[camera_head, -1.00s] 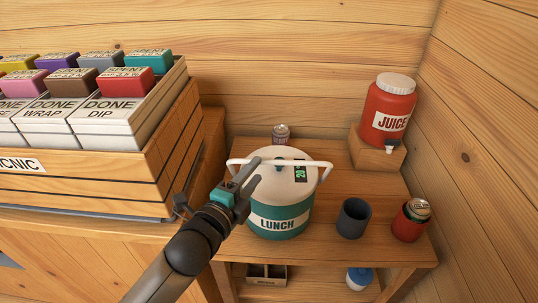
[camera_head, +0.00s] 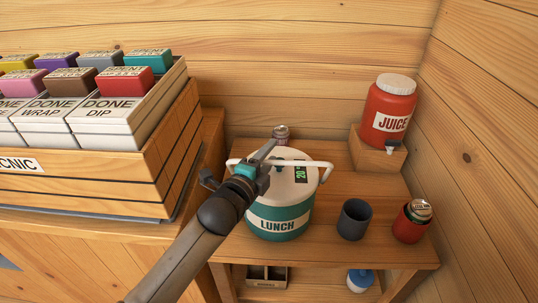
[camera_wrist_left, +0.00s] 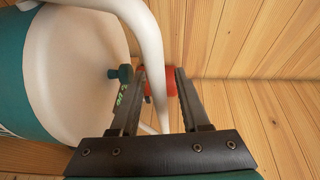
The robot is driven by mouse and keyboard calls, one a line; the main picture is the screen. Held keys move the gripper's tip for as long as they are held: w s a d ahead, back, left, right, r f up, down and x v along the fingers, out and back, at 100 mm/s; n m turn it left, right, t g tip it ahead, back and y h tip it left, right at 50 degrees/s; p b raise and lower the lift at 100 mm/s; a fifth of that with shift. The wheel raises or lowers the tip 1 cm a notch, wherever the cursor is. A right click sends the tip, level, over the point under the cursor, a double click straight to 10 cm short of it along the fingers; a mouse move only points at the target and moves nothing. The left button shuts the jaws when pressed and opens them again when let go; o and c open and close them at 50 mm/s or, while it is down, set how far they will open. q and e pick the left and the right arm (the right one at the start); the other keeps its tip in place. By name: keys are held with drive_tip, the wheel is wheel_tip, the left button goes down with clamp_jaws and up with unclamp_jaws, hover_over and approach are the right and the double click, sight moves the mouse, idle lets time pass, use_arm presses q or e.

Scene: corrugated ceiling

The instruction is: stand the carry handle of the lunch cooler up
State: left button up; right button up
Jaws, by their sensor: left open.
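The lunch cooler (camera_head: 280,225) is a round teal tub with a white lid and a LUNCH label, standing on the wooden table. Its white carry handle (camera_head: 318,164) spans the lid from side to side; its exact tilt is hard to tell. My left gripper (camera_head: 268,150) is over the lid at the handle bar and hides part of it. In the left wrist view, the handle (camera_wrist_left: 150,45) runs down between the two open fingers (camera_wrist_left: 160,85), with gaps showing beside it. The teal lid knob (camera_wrist_left: 122,73) shows beside one finger. My right gripper is out of view.
A red juice jug (camera_head: 388,112) stands on a wooden block at the back right. A grey cup (camera_head: 353,220) and a red holder with a can (camera_head: 409,226) are right of the cooler. A PICNIC crate (camera_head: 120,180) stands at left.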

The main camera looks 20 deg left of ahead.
use_arm(q)
clamp_jaws()
idle(1.3)
